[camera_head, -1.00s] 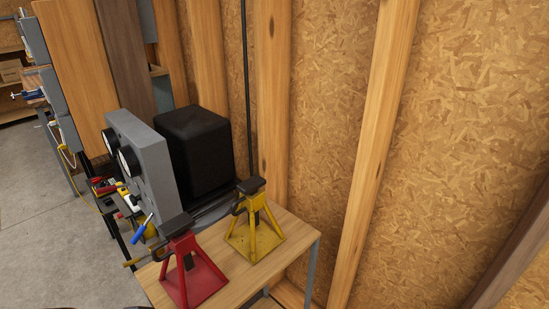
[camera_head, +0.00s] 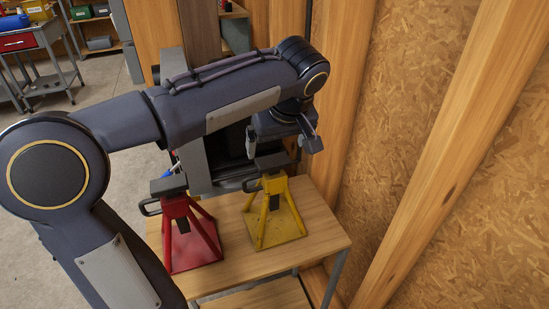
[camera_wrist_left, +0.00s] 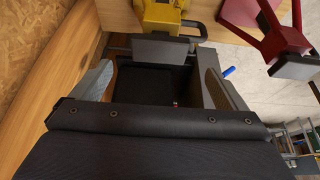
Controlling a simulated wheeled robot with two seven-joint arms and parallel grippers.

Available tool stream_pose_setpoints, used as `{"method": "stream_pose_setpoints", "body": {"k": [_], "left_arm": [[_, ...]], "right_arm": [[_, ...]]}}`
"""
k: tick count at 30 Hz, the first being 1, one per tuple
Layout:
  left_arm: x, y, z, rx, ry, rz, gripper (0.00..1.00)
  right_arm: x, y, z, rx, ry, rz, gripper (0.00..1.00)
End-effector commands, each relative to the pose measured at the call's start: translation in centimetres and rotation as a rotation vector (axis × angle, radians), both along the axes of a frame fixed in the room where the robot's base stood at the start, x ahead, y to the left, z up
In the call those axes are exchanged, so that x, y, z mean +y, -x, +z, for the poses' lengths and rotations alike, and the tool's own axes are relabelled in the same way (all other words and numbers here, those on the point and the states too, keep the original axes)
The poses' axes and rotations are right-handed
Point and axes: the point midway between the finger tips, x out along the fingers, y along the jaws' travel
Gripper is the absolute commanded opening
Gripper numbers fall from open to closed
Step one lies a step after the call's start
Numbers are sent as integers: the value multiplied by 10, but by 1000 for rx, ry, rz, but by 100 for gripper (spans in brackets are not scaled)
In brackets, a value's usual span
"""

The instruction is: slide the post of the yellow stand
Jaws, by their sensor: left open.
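The yellow stand (camera_head: 276,222) stands upright on the small wooden table, right of the red stand (camera_head: 190,240). Its post carries a dark saddle (camera_head: 272,161), and a dark handle loop sticks out to the left. My left gripper (camera_head: 284,146) is open and empty, above and behind the yellow stand's top. In the left wrist view, the spread fingers (camera_wrist_left: 155,85) frame a dark area. There the yellow stand (camera_wrist_left: 160,14) and its dark saddle (camera_wrist_left: 150,47) show just beyond the fingertips, apart from them. My right gripper is not seen.
The wooden table (camera_head: 318,245) has bare top to the right of the stands. A grey and black machine (camera_head: 205,160) stands behind them, partly hidden by my left arm. The wood-framed wall (camera_head: 425,120) rises close on the right.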

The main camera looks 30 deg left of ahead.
Motion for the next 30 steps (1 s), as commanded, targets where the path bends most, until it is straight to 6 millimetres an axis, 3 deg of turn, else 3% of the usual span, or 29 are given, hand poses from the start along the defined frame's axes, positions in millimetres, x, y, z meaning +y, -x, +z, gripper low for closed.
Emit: {"method": "stream_pose_setpoints", "body": {"k": [3, 9, 21, 30], "left_arm": [[7, -5, -22, 5, 0, 1, 95], [14, -11, -46, 4, 0, -2, 95], [17, -14, -54, 1, 1, -3, 95], [17, -14, -54, 1, 1, -3, 55]], "right_arm": [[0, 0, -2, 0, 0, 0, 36], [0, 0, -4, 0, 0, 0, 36], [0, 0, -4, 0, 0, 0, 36], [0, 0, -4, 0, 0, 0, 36]]}}
